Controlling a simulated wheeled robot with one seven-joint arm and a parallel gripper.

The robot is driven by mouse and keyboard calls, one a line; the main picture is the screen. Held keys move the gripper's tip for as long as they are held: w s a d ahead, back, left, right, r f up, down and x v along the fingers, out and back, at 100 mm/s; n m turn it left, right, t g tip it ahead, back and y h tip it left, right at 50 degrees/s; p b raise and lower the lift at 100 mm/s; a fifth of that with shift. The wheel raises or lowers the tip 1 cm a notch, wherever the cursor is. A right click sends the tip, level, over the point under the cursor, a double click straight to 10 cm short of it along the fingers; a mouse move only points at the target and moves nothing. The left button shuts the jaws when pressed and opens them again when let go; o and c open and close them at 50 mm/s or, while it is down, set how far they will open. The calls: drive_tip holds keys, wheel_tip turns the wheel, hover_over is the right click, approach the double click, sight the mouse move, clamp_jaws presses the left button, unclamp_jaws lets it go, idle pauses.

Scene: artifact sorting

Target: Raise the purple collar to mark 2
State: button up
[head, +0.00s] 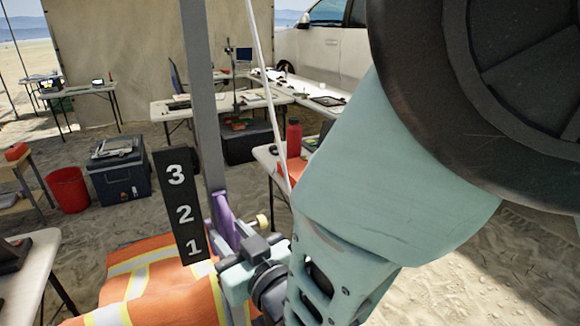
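The purple collar (224,212) sits around the upright grey pole (203,100). A small yellow knob (263,221) sticks out at its right side. A black board (178,205) with white marks 3, 2 and 1 from top to bottom stands just left of the pole. The collar's upper part is about level with mark 2 in this view, and its lower part is near mark 1. My gripper (250,248) is at the collar's lower right, very close to it. The fingertips overlap the collar's lower part, so I cannot tell whether they touch or grip it.
An orange safety vest (135,282) lies below the board. A table with a red bottle (293,138) stands behind my arm. A blue cooler (120,175) and red bucket (67,189) are on the sand at left. My arm hides much of the right side.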

sight(227, 213)
drive_tip(key=shift+w+a, duration=0.3)
drive_tip(key=shift+w, duration=0.05)
clamp_jaws()
wheel_tip(227, 213, up, 8)
drive_tip(key=shift+r+p, duration=0.1)
drive_tip(key=shift+p, duration=0.85)
unclamp_jaws()
drive_tip(key=shift+s, duration=0.1)
